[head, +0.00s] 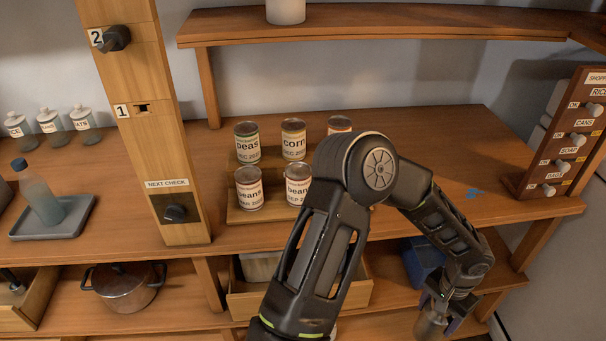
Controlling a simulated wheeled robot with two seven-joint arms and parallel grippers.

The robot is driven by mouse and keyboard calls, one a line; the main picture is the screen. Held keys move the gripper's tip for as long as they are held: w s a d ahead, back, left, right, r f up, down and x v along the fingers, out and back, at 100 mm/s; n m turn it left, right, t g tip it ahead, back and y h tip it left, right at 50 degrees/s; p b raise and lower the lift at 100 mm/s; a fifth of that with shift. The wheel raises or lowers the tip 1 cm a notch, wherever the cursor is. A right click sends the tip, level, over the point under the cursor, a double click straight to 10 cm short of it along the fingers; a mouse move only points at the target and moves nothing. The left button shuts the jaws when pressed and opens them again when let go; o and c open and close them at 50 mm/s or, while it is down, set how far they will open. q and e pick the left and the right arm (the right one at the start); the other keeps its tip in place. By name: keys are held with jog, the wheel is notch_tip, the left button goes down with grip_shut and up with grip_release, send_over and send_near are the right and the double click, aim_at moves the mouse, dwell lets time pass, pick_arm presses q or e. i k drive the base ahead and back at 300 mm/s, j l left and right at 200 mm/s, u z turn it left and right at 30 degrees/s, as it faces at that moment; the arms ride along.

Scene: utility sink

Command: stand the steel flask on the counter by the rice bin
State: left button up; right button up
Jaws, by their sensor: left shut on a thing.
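My left gripper (444,304) is low at the lower right, below the counter's front edge. It is shut on a grey metallic thing, which looks like the steel flask (432,323); only part of it shows at the bottom edge. The wooden counter (420,130) runs across the middle. No bin is clearly marked as the rice bin; a small glass jar (17,127) at the far left has a label that seems to read rice. My left arm hides part of the counter. My right gripper is not in view.
Several labelled cans (249,188) stand on a wooden tray mid-counter. A blue container (422,262) sits on the lower shelf by my left arm. The counter's back right is mostly clear. A pot (124,288) is lower left.

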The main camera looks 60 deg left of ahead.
aim_at(143, 211)
jog(key=k+j, duration=0.4)
jog(key=k+j+z, duration=0.15)
jog(key=k+j, duration=0.2)
jog(key=k, duration=0.25)
jog(key=k+j, duration=0.3)
jog(key=k, duration=0.2)
jog(key=k+j+z, duration=0.15)
jog(key=k+j, duration=0.2)
jog(key=k, duration=0.15)
jog(key=k+j, duration=0.25)
jog(key=k, duration=0.3)
jog(key=z, duration=0.05)
